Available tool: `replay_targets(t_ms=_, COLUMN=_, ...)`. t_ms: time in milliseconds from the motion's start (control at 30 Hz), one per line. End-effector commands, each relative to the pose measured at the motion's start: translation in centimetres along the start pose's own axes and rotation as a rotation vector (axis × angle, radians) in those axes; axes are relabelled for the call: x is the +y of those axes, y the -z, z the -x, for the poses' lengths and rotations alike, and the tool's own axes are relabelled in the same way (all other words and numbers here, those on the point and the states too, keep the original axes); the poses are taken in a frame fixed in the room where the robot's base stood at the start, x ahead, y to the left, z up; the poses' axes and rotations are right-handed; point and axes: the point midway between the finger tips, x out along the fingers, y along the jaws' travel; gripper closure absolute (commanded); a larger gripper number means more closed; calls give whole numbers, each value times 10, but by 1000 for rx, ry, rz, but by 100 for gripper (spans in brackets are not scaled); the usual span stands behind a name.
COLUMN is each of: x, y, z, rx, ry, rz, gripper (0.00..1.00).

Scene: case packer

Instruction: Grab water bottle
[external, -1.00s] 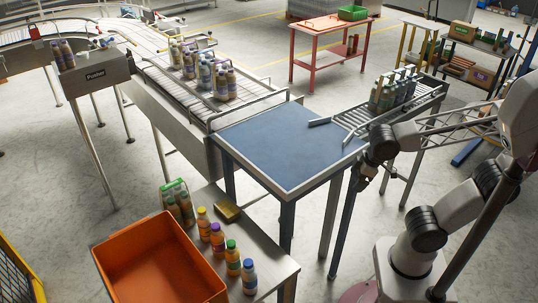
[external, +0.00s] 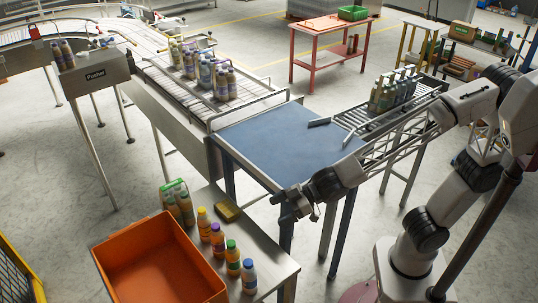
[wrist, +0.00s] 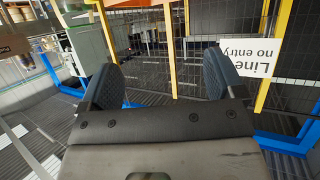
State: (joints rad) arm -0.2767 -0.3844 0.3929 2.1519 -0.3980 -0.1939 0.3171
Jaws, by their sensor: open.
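A row of bottles stands upright on a small metal table (external: 276,268) in the external view. The nearest bottle has a blue cap and pale body (external: 249,278); beside it are a green-capped bottle (external: 232,260), a purple-capped bottle (external: 217,241) and a yellow-capped bottle (external: 203,224). Which one holds water is not clear from labels. My gripper (external: 280,206) hangs at the front edge of the blue table, above and right of the row, apart from it. In the wrist view my gripper (wrist: 160,82) is open, with nothing between its fingers; no bottle shows there.
An orange bin (external: 160,262) stands left of the row. A bottle pack (external: 177,203) and a yellow-brown block (external: 227,211) lie behind it. The blue table (external: 270,140) is clear. A roller rack (external: 435,88) holds more bottles. The wrist view shows a fence sign (wrist: 255,60).

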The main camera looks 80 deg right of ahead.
Motion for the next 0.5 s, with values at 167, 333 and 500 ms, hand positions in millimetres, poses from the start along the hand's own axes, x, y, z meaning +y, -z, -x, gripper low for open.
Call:
replay_targets(t_ms=167, x=-27, y=8, z=-24, rx=83, ry=78, rz=16, gripper=12)
replay_targets(t_ms=333, x=-46, y=13, z=-39, rx=140, ry=135, rz=23, gripper=12)
replay_targets(t_ms=500, x=-62, y=16, z=-50, rx=183, ry=183, rz=26, gripper=12)
